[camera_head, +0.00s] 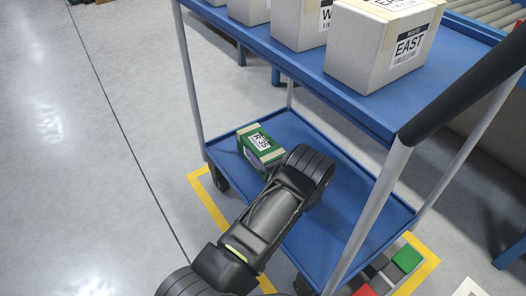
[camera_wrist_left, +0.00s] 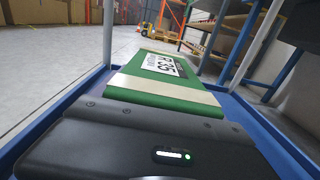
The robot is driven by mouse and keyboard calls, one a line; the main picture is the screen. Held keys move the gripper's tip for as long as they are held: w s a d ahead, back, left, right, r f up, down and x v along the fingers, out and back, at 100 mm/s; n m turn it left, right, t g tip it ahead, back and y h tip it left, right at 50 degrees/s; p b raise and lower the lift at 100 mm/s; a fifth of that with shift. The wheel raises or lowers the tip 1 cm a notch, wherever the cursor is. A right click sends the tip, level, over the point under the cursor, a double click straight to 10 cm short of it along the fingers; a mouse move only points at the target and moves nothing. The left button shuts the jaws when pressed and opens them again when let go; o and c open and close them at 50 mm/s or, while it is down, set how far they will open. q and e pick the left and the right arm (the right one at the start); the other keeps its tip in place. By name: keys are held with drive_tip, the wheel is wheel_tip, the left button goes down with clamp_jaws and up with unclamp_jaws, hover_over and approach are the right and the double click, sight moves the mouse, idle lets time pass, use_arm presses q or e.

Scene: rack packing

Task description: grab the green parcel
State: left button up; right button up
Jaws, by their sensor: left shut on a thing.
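The green parcel (camera_head: 261,146) has cream bands and a white label that reads R-35. It is at the far left end of the cart's lower blue shelf (camera_head: 345,200). In the left wrist view the parcel (camera_wrist_left: 128,90) is straight ahead, close against the dark gripper body (camera_wrist_left: 150,140). My left gripper (camera_head: 275,164) reaches down to the parcel and is shut on it; its fingers are mostly hidden. I cannot tell whether the parcel touches the shelf. My right gripper is not in view.
Cardboard boxes, one labelled EAST (camera_head: 375,52), stand on the cart's upper blue shelf (camera_head: 350,95) above my arm. Grey posts (camera_head: 192,85) stand at the cart's corners. The floor at left is clear.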

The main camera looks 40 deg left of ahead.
use_arm(q)
wheel_tip(320, 180, up, 9)
drive_tip(key=p, duration=0.4)
drive_tip(key=shift+r+p, duration=0.3)
drive_tip(key=shift+r, duration=0.1)
